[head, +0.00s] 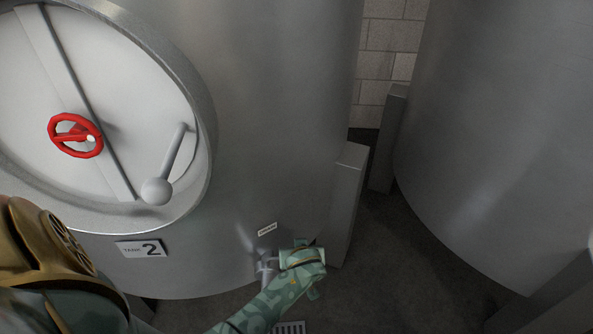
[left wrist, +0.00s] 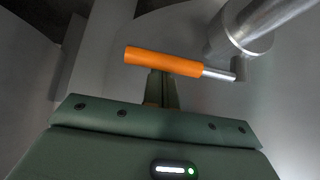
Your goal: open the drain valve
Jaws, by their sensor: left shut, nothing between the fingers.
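The drain valve shows in the left wrist view as a metal pipe and body (left wrist: 240,36) with an orange-sleeved lever handle (left wrist: 165,60). The handle lies nearly level across the picture. My left gripper (left wrist: 162,85) is shut and empty, its fingertips right at the middle of the orange sleeve; I cannot tell whether they touch it. In the head view my left gripper (head: 302,262) is low in front of the tank, just right of the drain pipe (head: 265,268), and hides the handle. A small label (head: 267,229) is above the pipe. My right gripper is not in view.
The tank (head: 270,130) bears a round hatch with a red handwheel (head: 76,136), a ball-ended lever (head: 157,190) and a plate marked 2 (head: 141,249). A grey tank leg (head: 347,205) stands close right of my gripper. Another tank (head: 500,130) is further right, with floor between.

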